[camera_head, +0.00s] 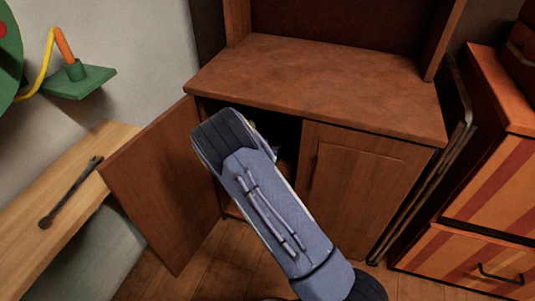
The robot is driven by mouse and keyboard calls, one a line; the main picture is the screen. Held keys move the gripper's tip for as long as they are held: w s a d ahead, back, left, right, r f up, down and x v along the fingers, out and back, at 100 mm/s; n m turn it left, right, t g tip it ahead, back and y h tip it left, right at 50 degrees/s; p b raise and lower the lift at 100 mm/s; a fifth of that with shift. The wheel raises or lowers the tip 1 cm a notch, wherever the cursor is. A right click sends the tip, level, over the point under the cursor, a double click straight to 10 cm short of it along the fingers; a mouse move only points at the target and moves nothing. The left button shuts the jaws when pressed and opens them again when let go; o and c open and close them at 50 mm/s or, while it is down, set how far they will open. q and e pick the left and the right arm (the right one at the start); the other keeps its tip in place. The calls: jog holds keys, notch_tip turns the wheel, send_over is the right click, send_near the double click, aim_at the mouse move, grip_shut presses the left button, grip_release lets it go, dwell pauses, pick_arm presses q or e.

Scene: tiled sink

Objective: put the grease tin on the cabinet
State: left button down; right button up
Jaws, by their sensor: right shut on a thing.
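The brown wooden cabinet (320,90) stands in the middle, with a bare flat top. Its left door (160,185) is swung open and its right door (362,185) is shut. My right gripper (222,132) reaches up from the bottom, in front of the dark opening. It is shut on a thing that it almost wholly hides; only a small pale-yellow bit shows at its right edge. No other grease tin shows, so this is likely the grease tin. My left gripper is not in view.
A wooden bench with a wrench (70,193) is at left. A green shelf (80,82) juts from the wall above it. A metal frame (425,180) and a striped orange drawer unit (490,190) stand right of the cabinet. Small things partly show inside the cabinet.

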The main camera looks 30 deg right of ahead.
jog(key=shift+f+b, duration=0.4)
jog(key=shift+f, duration=1.1)
jog(key=shift+f, duration=0.1)
jog(key=o, duration=1.3)
jog(key=shift+o, duration=0.2)
